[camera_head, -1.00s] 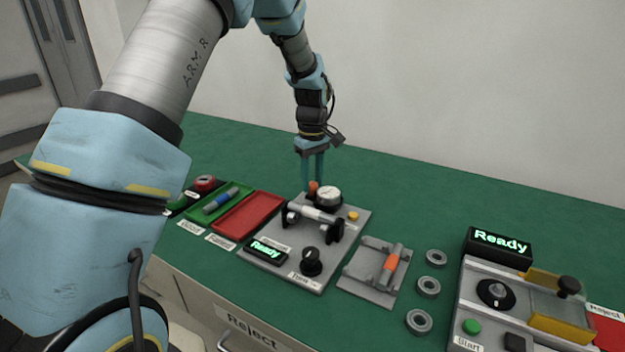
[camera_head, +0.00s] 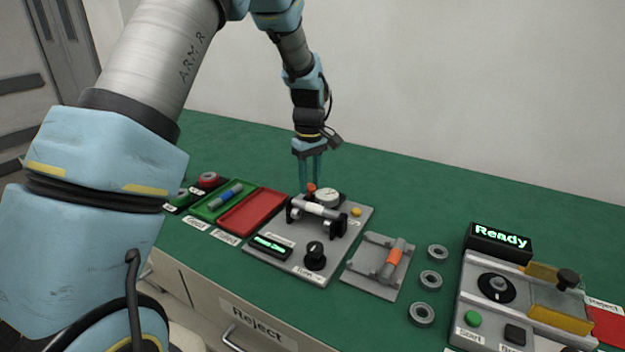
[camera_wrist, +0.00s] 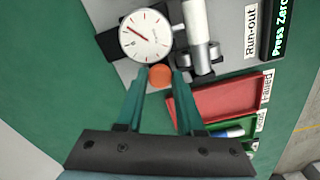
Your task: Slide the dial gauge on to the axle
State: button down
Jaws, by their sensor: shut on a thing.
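The dial gauge (camera_wrist: 145,37) has a round white face with a red needle and an orange knob (camera_wrist: 160,76). It also shows in the head view (camera_head: 327,197), behind the axle. My gripper (camera_wrist: 160,73) is shut on the orange knob; it also shows in the head view (camera_head: 311,186), above the back of the grey run-out plate. The silver axle (camera_wrist: 197,25) lies across black supports and also shows in the head view (camera_head: 318,209). The gauge sits right beside the axle, its short stem towards it. I cannot tell for sure whether they touch.
The run-out display (camera_wrist: 280,27) reads "Press Zero". A black dial (camera_head: 315,254) and a yellow button (camera_head: 356,212) are on the plate. A red tray (camera_head: 252,212) and a green tray (camera_head: 215,204) lie left. Grey rings (camera_head: 431,280) and a second machine stand right.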

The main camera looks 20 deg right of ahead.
jog(key=shift+s+a+f, duration=0.1)
jog(key=shift+s+a, duration=0.05)
jog(key=shift+a, duration=0.05)
jog(key=c, duration=0.5)
grip_release()
notch_tip(320, 180, up, 11)
jog(key=shift+f+b, duration=0.1)
jog(key=shift+b, duration=0.8)
jog(key=s+a+f+m, duration=0.1)
jog(key=a+f+m, duration=0.1)
jog(key=a, duration=1.5)
jog(key=s+a+f, duration=0.1)
jog(key=s+a, duration=0.2)
jog(key=a, duration=0.2)
jog(key=s+a+f+m+t, duration=0.1)
jog(key=s+a, duration=0.3)
jog(key=a, duration=0.1)
jog(key=s+a+f+m, duration=0.1)
jog(key=s+a+f, duration=0.1)
jog(key=s+a, duration=0.2)
jog(key=shift+a+t, duration=0.3)
jog(key=shift+a, duration=0.3)
